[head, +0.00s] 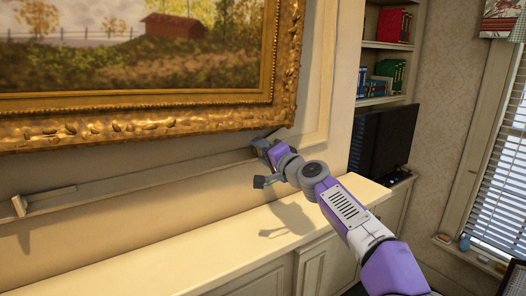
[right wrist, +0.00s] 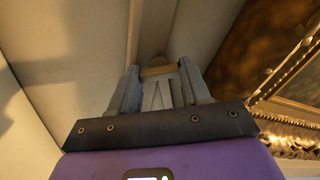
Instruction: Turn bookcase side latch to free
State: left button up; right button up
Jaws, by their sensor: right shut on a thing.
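My right gripper (head: 258,146) is at the wall just below the lower right corner of the gold picture frame. In the right wrist view, its two fingers (right wrist: 160,82) are shut on a small tan piece (right wrist: 158,70), which appears to be the bookcase side latch. In the head view the gripper hides most of this latch, and its turn angle cannot be told. A long pale rail (head: 140,176) runs along the wall to it. A similar small latch (head: 18,205) sits at the rail's left end, apart from the gripper. My left gripper is out of view.
The gold-framed painting (head: 150,125) hangs close above the gripper. A cream cabinet top (head: 180,245) below is bare. Bookshelves (head: 383,62) with books and a dark television (head: 385,138) stand to the right, beside a window with blinds (head: 500,170).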

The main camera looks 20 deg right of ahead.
jog(key=shift+m+p, duration=0.3)
jog(key=shift+m, duration=2)
jog(key=o, duration=1.1)
jog(key=shift+c, duration=0.2)
jog(key=s+d+b, duration=0.1)
jog(key=s+b, duration=0.1)
jog(key=s, duration=0.5)
jog(key=shift+s+b, duration=0.25)
jog(key=shift+b, duration=0.1)
jog(key=shift+f, duration=0.1)
